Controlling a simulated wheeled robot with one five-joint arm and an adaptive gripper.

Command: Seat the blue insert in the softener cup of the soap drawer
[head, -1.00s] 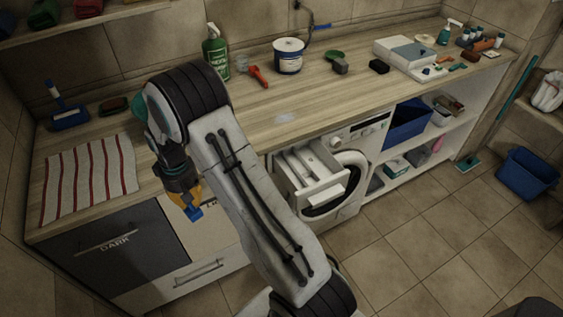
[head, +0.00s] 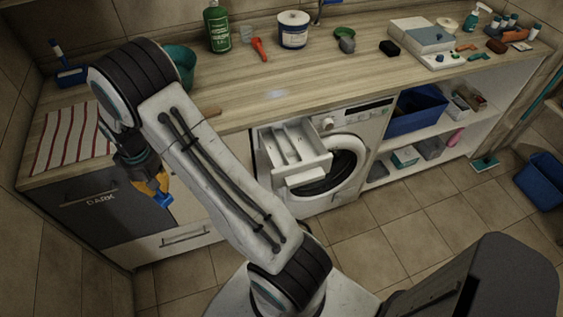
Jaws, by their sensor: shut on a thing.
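The blue insert (head: 161,200) is held low in front of the cabinet fronts at the left of the head view. My gripper (head: 156,190), with orange-yellow fingers, is shut on it. The soap drawer (head: 298,146) is pulled out of the white washing machine (head: 352,150), to the right of my gripper and well apart from it. Its pale compartments are open at the top. I cannot tell from here which one is the softener cup. My arm stands between the gripper and the drawer in the picture.
The wooden counter (head: 330,75) runs above the machine, with a green bottle (head: 217,28) and a white tub (head: 293,30) at the back. The machine's round door (head: 345,165) is below the drawer. A blue bin (head: 415,108) sits on the shelf at right. Floor before the machine is clear.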

